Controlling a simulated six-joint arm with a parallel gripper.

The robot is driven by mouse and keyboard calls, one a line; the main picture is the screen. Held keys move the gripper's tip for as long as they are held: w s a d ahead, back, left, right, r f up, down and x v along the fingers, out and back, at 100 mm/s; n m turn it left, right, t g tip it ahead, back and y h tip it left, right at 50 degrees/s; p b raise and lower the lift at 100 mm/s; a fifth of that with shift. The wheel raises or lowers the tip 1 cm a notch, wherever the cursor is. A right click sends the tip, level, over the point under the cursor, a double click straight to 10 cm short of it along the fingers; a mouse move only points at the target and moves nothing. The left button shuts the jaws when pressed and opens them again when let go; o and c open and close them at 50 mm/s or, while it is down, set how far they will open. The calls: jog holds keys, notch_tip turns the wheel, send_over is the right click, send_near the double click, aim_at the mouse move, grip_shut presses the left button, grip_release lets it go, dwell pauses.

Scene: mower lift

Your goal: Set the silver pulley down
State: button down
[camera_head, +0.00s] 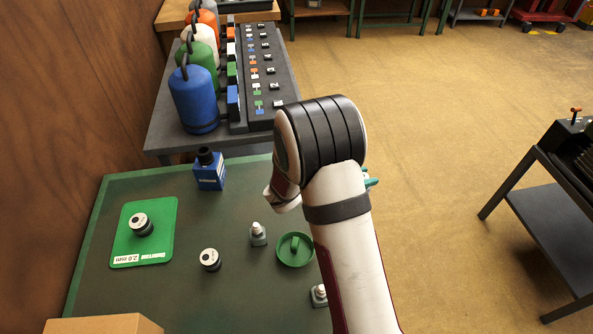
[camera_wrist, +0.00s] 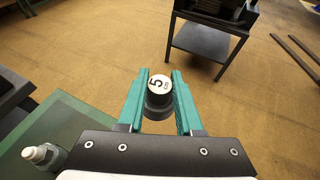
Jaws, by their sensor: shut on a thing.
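My gripper (camera_wrist: 160,74) has its teal fingers on either side of a dark round piece with a white face marked 5 (camera_wrist: 158,94), and is shut on it. No silver surface shows plainly on this piece, so I cannot tell whether it is the silver pulley. In the head view my arm hides it, and only a bit of teal finger (camera_head: 371,182) shows. Two similar dark round pieces with pale tops stand on the green table: one on the bright green mat (camera_head: 160,247), the other (camera_head: 210,259) on bare tabletop.
A blue bottle (camera_head: 209,170), a round green dish (camera_head: 295,263) and small bolt-like posts (camera_head: 258,235) stand on the table (camera_head: 180,292). A cardboard box is at the front left. Behind is a grey bench with coloured canisters (camera_head: 194,98). A dark stand (camera_wrist: 207,40) is beyond.

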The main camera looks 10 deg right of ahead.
jog(key=w+a+n+t+y, duration=0.6)
jog(key=w+a, duration=0.4)
jog(key=w, duration=0.5)
jog(key=shift+n+t, duration=0.3)
jog(key=shift+n, duration=0.5)
jog(key=w+a+f, duration=0.1)
jog(key=a+f, duration=0.1)
jog(key=a, duration=0.1)
jog(key=w+a+f, duration=0.2)
jog(key=a, duration=0.2)
jog(key=w+a+f, duration=0.1)
jog(key=a+f, duration=0.1)
jog(key=a, duration=0.1)
jog(key=shift+w+a+f, duration=0.15)
jog(key=shift+w+a, duration=0.1)
jog(key=shift+w, duration=0.1)
jog(key=f, duration=0.4)
jog(key=shift+w+a, duration=0.1)
jog(key=shift+a, duration=0.25)
jog(key=shift+f, duration=0.2)
jog(key=c, duration=0.6)
grip_release()
jog(key=shift+f, duration=0.15)
